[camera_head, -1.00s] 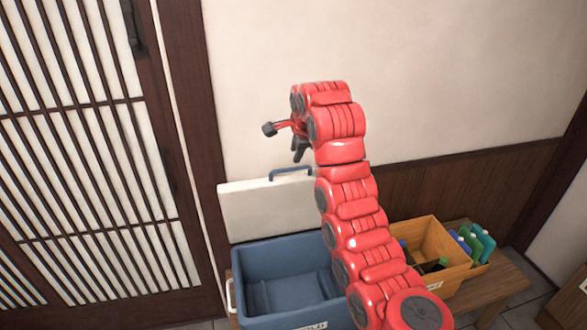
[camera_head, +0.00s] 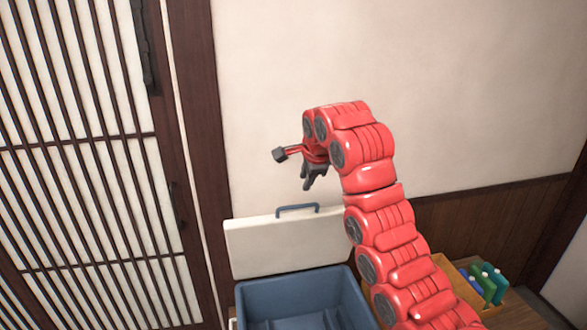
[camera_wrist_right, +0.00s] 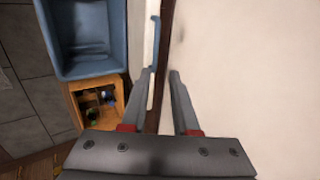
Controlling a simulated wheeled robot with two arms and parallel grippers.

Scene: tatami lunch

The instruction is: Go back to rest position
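My right gripper (camera_head: 316,176) hangs from the bent red arm in front of the pale wall, above the blue cooler box. In the right wrist view my right gripper (camera_wrist_right: 163,78) has its two dark fingers apart, with nothing seen between them but the background. My left gripper is not in view.
The blue cooler box (camera_head: 296,290) stands open below, its white lid (camera_head: 268,247) with a blue handle upright behind it. A lattice door (camera_head: 80,180) is at left.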

